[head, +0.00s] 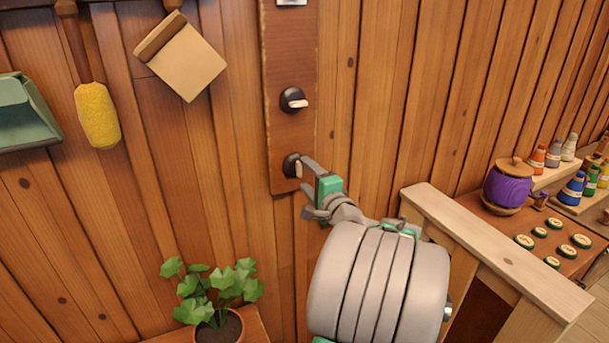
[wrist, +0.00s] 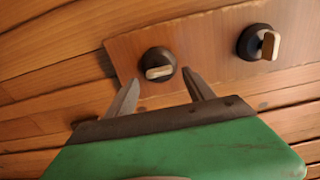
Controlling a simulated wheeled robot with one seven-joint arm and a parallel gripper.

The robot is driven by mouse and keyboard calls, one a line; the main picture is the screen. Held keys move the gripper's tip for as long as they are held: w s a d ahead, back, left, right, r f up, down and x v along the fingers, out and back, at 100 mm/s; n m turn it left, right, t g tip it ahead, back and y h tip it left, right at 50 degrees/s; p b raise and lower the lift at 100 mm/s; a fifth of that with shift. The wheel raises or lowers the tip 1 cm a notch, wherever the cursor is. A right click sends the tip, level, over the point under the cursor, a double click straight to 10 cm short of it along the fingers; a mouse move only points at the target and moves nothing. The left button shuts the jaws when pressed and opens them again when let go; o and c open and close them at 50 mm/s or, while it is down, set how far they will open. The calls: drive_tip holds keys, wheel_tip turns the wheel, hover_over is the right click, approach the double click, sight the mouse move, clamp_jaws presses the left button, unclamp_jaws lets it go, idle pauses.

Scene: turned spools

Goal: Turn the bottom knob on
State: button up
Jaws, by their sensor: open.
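The bottom knob (head: 293,165) is a dark round knob with a pale bar handle, low on a vertical brown board (head: 283,130) on the wall. In the wrist view the bottom knob (wrist: 158,66) sits just beyond the fingertips, roughly between them. Another knob (head: 294,100) of the same kind is above it, and it also shows in the wrist view (wrist: 258,43) at the upper right. My gripper (head: 308,185) is open and empty at the bottom knob; the wrist view shows its two fingers (wrist: 162,80) spread apart. I cannot tell whether a finger touches the knob.
A potted plant (head: 220,298) stands below to the left. A wooden partition (head: 490,245) is at the right, beside a shelf with a purple pot (head: 508,187) and several thread spools. A brush (head: 97,115) and a dustpan (head: 25,115) hang at the left.

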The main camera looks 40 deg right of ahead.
drive_tip(key=v, duration=0.5)
drive_tip(key=shift+s+a+b, duration=0.1)
drive_tip(key=shift+b, duration=0.3)
